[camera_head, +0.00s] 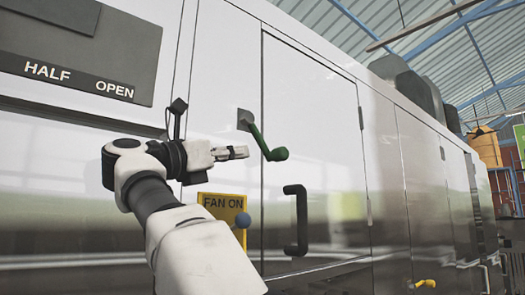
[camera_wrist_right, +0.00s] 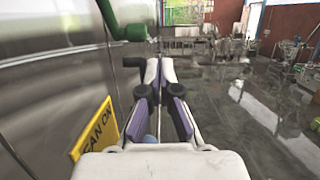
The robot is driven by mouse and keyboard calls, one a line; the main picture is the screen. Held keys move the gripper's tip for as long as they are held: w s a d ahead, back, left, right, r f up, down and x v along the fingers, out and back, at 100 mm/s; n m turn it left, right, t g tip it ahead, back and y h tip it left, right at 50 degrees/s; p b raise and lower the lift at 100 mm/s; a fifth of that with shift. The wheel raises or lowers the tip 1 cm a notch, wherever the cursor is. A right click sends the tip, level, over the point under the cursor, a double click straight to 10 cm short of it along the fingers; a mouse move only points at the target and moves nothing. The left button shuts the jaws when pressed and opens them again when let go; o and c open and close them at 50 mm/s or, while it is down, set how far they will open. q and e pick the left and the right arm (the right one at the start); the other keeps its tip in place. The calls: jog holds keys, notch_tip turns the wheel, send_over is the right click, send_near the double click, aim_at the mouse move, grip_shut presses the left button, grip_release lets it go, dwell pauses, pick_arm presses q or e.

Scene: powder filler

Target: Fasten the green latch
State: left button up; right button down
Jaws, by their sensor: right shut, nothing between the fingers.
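The green latch (camera_head: 265,138) is a green lever on a grey mount on the machine's white panel, beside the door edge. It slants down to the right and ends in a rounded knob. It also shows at the upper left of the right wrist view (camera_wrist_right: 122,27). My right gripper (camera_head: 243,152) is shut and empty. In the head view it appears just left of and slightly below the lever, with a visible gap to the knob. In the right wrist view its fingertips (camera_wrist_right: 160,68) are together, below and right of the lever. My left gripper is not in view.
A black door handle (camera_head: 298,220) stands out from the door (camera_head: 315,150) below the latch. A yellow FAN ON sign (camera_head: 222,208) with a blue knob (camera_head: 243,220) lies below my right gripper. Open floor (camera_wrist_right: 240,120) is right of the machine.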

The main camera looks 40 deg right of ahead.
jog(key=w+a+p, duration=0.1)
jog(key=w+a, duration=0.1)
jog(key=p, duration=0.3)
send_near(278, 155)
jog(key=shift+n+t+y, duration=0.3)
jog(key=shift+y, duration=0.1)
jog(key=x, duration=0.7)
jog(key=shift+s+r, duration=0.1)
jog(key=shift+r, duration=0.3)
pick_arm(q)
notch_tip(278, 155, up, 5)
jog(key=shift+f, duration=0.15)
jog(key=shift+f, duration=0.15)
pick_arm(e)
jog(key=shift+f, duration=0.1)
